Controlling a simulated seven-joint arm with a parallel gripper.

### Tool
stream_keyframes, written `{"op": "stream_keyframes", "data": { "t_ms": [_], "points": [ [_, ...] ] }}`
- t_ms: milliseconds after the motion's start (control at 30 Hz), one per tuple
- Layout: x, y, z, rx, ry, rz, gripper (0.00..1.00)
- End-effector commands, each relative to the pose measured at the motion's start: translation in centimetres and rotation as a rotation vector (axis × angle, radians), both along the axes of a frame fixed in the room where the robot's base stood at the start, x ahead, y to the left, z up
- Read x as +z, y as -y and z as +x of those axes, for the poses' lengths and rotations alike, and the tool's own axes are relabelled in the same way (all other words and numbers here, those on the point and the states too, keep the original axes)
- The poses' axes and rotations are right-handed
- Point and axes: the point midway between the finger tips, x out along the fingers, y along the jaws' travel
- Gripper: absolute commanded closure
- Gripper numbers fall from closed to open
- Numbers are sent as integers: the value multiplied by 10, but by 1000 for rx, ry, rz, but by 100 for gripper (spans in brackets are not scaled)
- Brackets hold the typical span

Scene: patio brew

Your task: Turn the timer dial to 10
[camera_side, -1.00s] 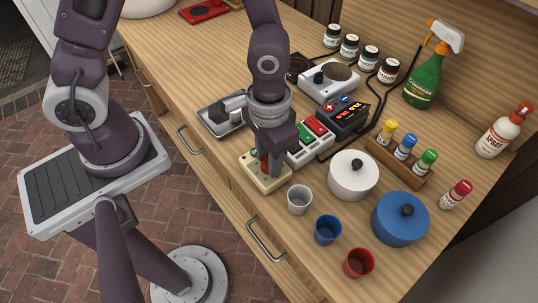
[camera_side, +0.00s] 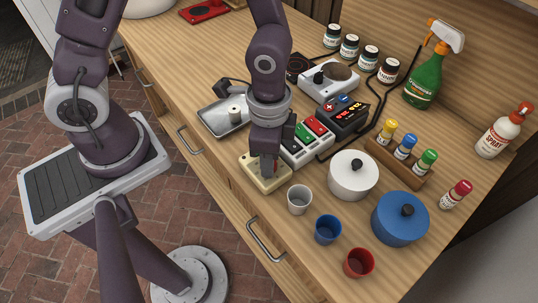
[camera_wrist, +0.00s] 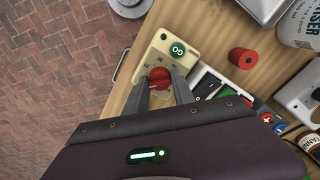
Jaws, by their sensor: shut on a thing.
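The cream timer box (camera_side: 272,185) sits near the front edge of the counter. My gripper (camera_side: 267,170) points down over the box. In the wrist view my gripper (camera_wrist: 160,84) has one grey finger on each side of the red dial, shut on it. In the side view the fingers mostly hide the dial.
A switch strip (camera_side: 306,148) stands close behind the timer. A grey cup (camera_side: 299,200), a blue cup (camera_side: 327,229) and a white pot (camera_side: 353,175) stand to the right. A metal tray (camera_side: 213,119) lies to the left.

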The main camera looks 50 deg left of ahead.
Motion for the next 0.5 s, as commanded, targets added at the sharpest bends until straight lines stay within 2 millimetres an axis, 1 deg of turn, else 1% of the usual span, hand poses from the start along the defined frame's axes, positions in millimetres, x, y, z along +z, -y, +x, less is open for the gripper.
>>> {"op": "stream_keyframes", "data": {
  "t_ms": [200,500],
  "points": [
    [1,0,0,-35,2,-1,100],
    [1,0,1,-41,2,-1,100]
  ]
}}
